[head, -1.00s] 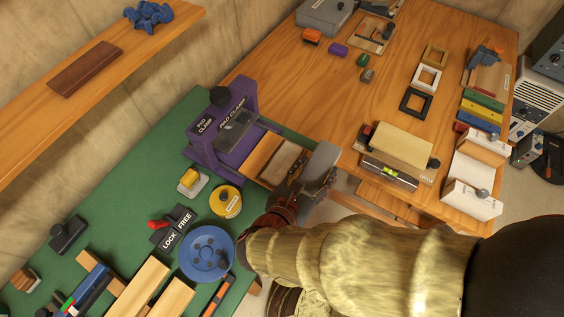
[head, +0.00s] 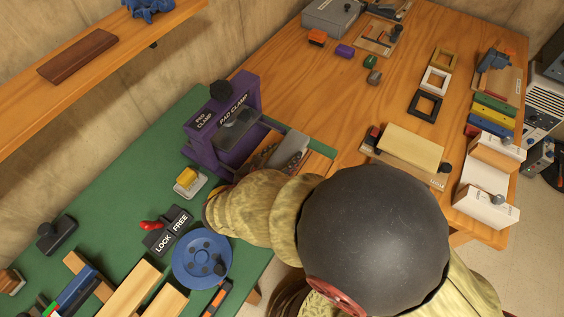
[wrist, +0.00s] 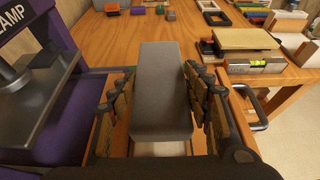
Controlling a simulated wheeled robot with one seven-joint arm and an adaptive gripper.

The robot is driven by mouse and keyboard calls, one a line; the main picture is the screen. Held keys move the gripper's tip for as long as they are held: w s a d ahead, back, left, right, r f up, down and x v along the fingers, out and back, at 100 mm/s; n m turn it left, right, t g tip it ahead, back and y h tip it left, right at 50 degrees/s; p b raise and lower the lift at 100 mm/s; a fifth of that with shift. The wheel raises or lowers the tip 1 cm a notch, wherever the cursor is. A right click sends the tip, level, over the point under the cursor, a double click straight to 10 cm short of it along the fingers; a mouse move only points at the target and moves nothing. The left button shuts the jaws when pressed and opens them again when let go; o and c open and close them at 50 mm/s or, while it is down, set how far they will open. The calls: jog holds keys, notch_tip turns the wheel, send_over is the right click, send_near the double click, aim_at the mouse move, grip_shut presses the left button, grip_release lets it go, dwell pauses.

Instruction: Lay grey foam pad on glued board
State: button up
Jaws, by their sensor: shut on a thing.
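The grey foam pad (wrist: 165,88) is between the two fingers of my gripper (wrist: 155,92) in the wrist view, its long side pointing away from me. In the head view the pad (head: 291,148) shows beside the purple pad clamp, over the wooden board area (head: 317,164). My gripper is shut on the pad. A pale strip of the board (wrist: 160,148) shows beneath the pad's near end in the wrist view. The pad and my arm hide most of the board, and I cannot tell whether the pad touches it.
The purple pad clamp (head: 205,135) stands just left of the pad. A blue wheel (head: 202,258) and a lock/free lever (head: 150,226) are on the green bench (head: 110,170). A wooden table (head: 330,90) with frames and blocks lies beyond. A spirit level (wrist: 257,66) is to the right.

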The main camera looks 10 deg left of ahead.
jog(key=shift+w+a+f+b, duration=0.1)
jog(key=shift+f+b, duration=0.4)
jog(key=shift+f, duration=0.45)
jog(key=shift+w+a+f+b, duration=0.1)
jog(key=shift+f+b, duration=0.4)
jog(key=shift+f, duration=0.4)
jog(key=shift+f, duration=0.15)
jog(key=o, duration=0.8)
jog(key=shift+o, duration=0.6)
jog(key=shift+s+a+r, duration=0.1)
jog(key=shift+s+r, duration=0.2)
jog(key=shift+r, duration=0.05)
jog(key=p+v, duration=0.4)
jog(key=v, duration=0.7)
jog(key=shift+s, duration=0.2)
